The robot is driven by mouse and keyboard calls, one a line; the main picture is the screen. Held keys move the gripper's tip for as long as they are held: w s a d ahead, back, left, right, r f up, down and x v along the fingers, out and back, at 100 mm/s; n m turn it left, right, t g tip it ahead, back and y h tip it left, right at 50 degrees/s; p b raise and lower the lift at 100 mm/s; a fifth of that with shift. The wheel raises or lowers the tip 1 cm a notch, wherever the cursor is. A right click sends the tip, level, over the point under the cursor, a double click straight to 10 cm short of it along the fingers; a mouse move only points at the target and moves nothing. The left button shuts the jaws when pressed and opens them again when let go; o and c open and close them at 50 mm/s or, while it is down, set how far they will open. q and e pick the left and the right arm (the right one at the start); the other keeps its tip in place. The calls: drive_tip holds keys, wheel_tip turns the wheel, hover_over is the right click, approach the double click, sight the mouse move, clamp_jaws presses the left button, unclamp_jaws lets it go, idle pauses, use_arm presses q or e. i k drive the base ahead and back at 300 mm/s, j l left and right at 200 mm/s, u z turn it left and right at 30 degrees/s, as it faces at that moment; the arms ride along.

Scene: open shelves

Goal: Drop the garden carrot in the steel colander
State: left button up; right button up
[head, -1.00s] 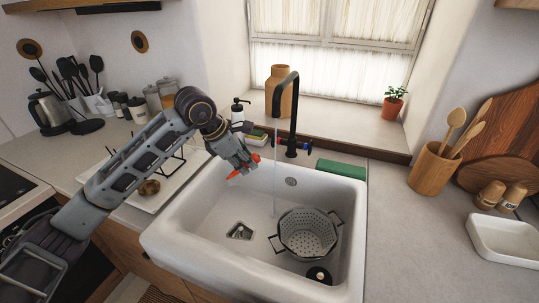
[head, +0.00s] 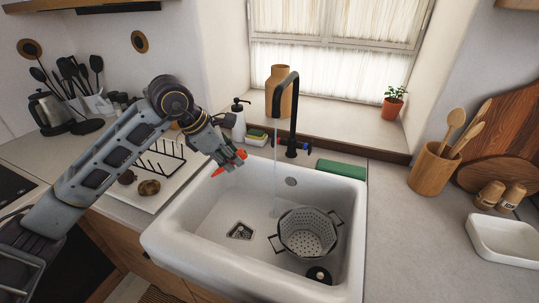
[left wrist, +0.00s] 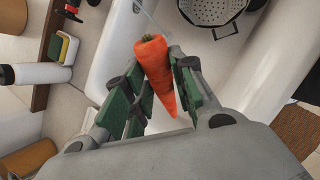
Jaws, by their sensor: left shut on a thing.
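My left gripper (head: 231,163) is shut on the orange garden carrot (head: 241,154) above the left back part of the white sink (head: 190,207). In the left wrist view the carrot (left wrist: 156,68) sits between the green-padded fingers, its thick end pointing outward. The steel colander (head: 308,235), grey with holes and two handles, stands empty in the sink's right half, to the right of and nearer than the gripper. Part of it also shows at the top of the left wrist view (left wrist: 212,12). My right gripper is not in view.
A soap bottle (head: 238,121) and sponges (head: 257,135) are behind the sink. A drying rack (head: 167,160) and dark potatoes (head: 149,187) lie on the left counter.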

sight(305, 247)
drive_tip(key=k+j, duration=0.2)
drive_tip(key=j, duration=0.2)
drive_tip(key=k+j, duration=0.2)
drive_tip(key=j, duration=0.2)
drive_tip(key=k+j, duration=0.2)
drive_tip(key=j, duration=0.25)
